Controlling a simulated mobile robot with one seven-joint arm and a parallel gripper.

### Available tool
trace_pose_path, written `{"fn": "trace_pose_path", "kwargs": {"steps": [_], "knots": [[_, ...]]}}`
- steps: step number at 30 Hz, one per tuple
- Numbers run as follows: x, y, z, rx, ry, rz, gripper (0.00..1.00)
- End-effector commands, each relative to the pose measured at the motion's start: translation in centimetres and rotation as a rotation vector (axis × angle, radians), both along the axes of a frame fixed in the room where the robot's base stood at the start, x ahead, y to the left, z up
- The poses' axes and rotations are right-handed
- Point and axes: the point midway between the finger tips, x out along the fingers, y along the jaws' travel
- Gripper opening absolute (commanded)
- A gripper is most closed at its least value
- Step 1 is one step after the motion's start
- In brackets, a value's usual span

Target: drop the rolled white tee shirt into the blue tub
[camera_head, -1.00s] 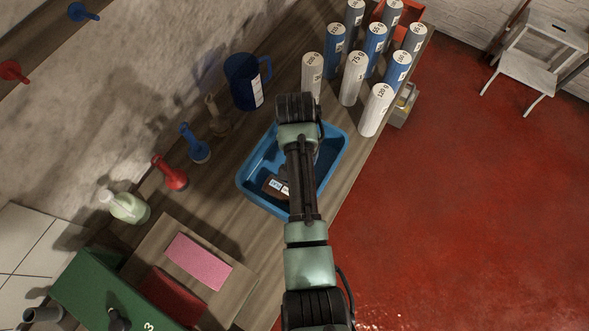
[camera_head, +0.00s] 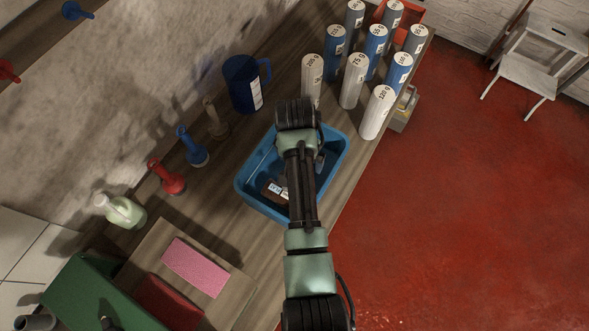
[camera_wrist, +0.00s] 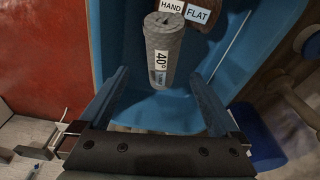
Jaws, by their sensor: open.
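The blue tub (camera_head: 247,178) stands on the wooden bench under my arm, and its blue inside (camera_wrist: 112,40) fills much of the wrist view. A pale roll (camera_wrist: 165,60) with a "40°" label, looking grey in the shade, is the likely rolled white tee shirt. It shows over the tub's inside, ahead of and between my fingertips, apart from both fingers. Whether it rests on the tub floor I cannot tell. My gripper (camera_wrist: 158,76) is open, its two blue fingers spread. In the head view my arm hides the gripper and part of the tub.
Brown items (camera_wrist: 205,12) labelled "HAND" and "FLAT" lie in the tub. Several labelled cylinders (camera_head: 352,80) stand beyond it. A blue jug (camera_head: 242,85) and bottles (camera_head: 193,147) line the wall side. A pink cloth (camera_head: 195,267) lies nearer. Red floor is open at right.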

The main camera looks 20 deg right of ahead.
Motion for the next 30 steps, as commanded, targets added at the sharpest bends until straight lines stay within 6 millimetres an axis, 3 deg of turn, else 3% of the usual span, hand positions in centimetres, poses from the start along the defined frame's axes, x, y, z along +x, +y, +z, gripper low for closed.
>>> {"fn": "trace_pose_path", "kwargs": {"steps": [5, 19, 24, 30], "knots": [[-0.1, 0.2, 1.8, -0.002, -0.005, 0.0, 0.98], [-1.1, 1.2, 11.3, -0.002, -0.005, 0.001, 0.98], [-1.3, 1.3, 12.6, 0.0, -0.003, 0.001, 0.98], [-1.4, 1.3, 12.7, 0.0, -0.001, 0.0, 0.98]]}}
